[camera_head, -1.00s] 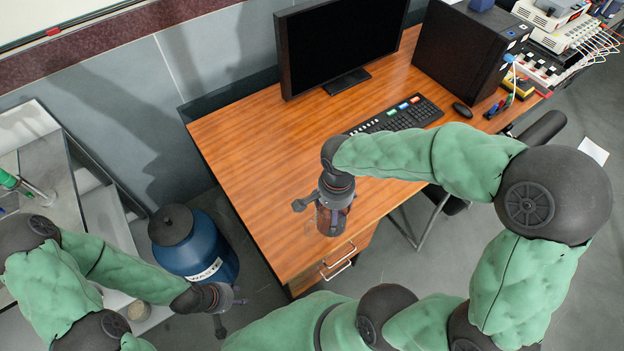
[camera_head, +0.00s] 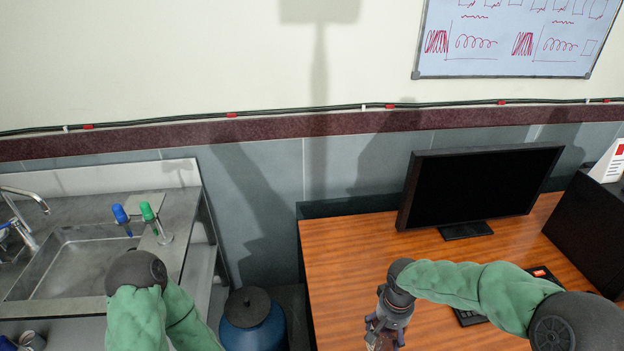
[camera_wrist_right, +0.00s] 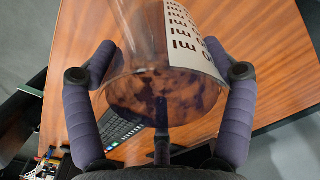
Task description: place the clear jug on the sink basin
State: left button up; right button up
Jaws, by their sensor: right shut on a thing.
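The clear jug (camera_wrist_right: 150,95), see-through with a white ml label, fills the upper middle of the right wrist view. My right gripper (camera_head: 382,325) is shut on it, with a purple-padded finger on each side. In the head view they are at the bottom edge, over the desk's front part, and most of the jug is cut off. The sink basin (camera_head: 75,268) is grey metal, set in the counter at the left of the head view. My left arm shows in front of the counter, but its gripper is not in view.
A tap (camera_head: 22,225) stands at the sink's left, and blue- and green-topped fixtures (camera_head: 155,222) at its right. A blue waste drum (camera_head: 252,325) stands between counter and desk (camera_head: 340,260). A monitor (camera_head: 475,187) and black box (camera_head: 590,230) stand on the desk.

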jog(key=shift+w+a+f+n, duration=0.4)
jog(key=shift+w+f+n, duration=0.1)
jog(key=shift+w+n, duration=0.15)
jog(key=shift+w+a+f+n, duration=0.35)
jog(key=shift+w+f+n, duration=0.15)
jog(key=shift+w, duration=0.2)
jog(key=shift+r, duration=0.1)
